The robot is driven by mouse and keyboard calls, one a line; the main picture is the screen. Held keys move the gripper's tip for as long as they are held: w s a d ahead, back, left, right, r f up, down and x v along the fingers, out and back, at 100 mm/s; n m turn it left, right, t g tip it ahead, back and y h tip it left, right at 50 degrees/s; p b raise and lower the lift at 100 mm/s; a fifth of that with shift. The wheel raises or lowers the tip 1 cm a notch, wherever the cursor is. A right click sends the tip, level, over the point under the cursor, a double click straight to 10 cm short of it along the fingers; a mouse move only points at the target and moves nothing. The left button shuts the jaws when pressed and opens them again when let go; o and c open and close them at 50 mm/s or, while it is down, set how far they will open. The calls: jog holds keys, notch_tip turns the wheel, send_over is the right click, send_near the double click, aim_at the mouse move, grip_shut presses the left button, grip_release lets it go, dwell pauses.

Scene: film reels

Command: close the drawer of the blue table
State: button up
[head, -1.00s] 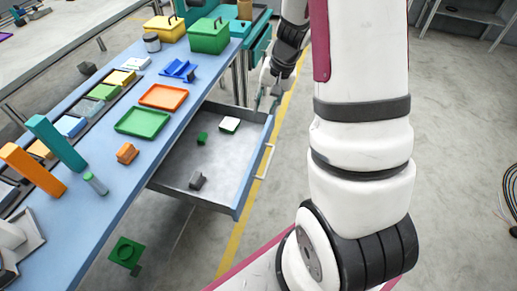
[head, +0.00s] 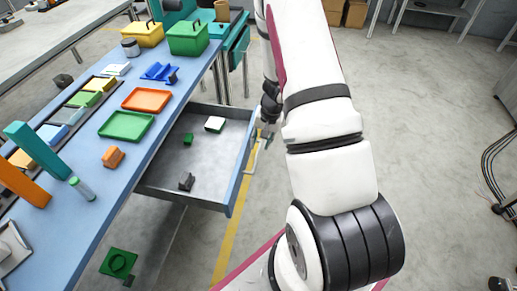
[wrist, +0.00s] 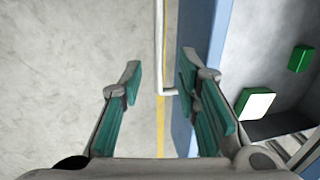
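The blue table (head: 75,225) stands on the left in the head view. Its grey drawer (head: 205,160) is pulled well out to the right, with a blue front and a pale bar handle (head: 250,162). The handle also shows in the wrist view (wrist: 160,45). My gripper (head: 264,137) is at the outer side of the drawer front, near the handle's far end, partly hidden by my arm. In the wrist view my gripper (wrist: 160,75) is open, and the handle's end appears between its fingers. The right finger is close to the drawer front (wrist: 205,50); contact is unclear.
The drawer holds a white-topped green block (head: 215,124), a small green block (head: 188,139) and a dark grey piece (head: 186,181). Trays, boxes and blocks stand on the tabletop. The floor (head: 430,150) to the right is open.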

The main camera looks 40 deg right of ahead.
aim_at(258, 152)
jog(key=shift+w+a+f, duration=0.15)
jog(key=shift+f, duration=0.9)
jog(key=shift+w+a+f, duration=0.1)
jog(key=shift+w+f, duration=0.05)
jog(key=shift+f, duration=0.85)
grip_shut()
